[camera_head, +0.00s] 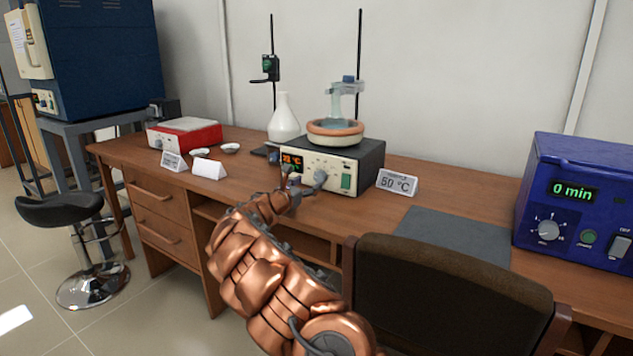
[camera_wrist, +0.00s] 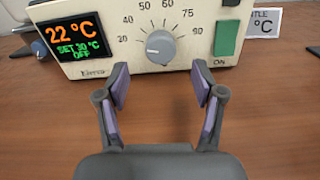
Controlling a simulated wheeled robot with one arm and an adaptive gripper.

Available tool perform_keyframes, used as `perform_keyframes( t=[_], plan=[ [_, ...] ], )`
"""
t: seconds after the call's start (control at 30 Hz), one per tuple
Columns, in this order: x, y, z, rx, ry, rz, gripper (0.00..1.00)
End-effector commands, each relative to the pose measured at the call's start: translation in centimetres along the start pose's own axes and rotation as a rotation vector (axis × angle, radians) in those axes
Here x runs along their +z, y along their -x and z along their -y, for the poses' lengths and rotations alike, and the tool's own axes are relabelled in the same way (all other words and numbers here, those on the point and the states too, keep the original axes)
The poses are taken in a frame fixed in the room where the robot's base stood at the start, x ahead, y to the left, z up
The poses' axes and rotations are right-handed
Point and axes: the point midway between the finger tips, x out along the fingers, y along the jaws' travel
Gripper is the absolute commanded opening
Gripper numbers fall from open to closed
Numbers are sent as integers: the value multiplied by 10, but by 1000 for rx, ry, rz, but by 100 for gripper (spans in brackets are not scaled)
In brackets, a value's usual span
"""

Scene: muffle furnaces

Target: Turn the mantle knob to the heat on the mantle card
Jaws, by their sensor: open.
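The heating mantle (camera_head: 333,164) stands on the desk, with a glass vessel clamped in its top. In the wrist view its front panel shows a grey knob (camera_wrist: 160,46) inside a dial numbered 20 to 90. Its display (camera_wrist: 77,37) reads 22 °C, SET 30 °C, OFF. A green switch (camera_wrist: 227,38) is right of the dial. The mantle card (camera_head: 397,182) stands to the right and reads 50 °C; it shows partly in the wrist view (camera_wrist: 264,23). My gripper (camera_wrist: 160,87) is open and empty, its fingers just in front of and below the knob, apart from it.
A red-based device (camera_head: 184,134), small cards, dishes and a white flask (camera_head: 284,118) stand to the left. A blue device (camera_head: 575,200) reading 0 min is at the right. A chair (camera_head: 450,290) is at the front. The grey mat (camera_head: 455,235) is clear.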

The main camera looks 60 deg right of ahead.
Motion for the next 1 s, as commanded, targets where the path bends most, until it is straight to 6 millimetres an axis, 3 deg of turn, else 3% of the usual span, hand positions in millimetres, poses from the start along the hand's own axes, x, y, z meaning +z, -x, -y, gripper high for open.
perform_keyframes(
  t=[0.27, 0.5, 1.0],
  plan=[
    [-1, -33, 2, -3, -4, -1, 68],
    [-1, -49, 0, -1, -2, -3, 68],
    [0, -56, 1, -1, -2, -1, 67]
  ],
)
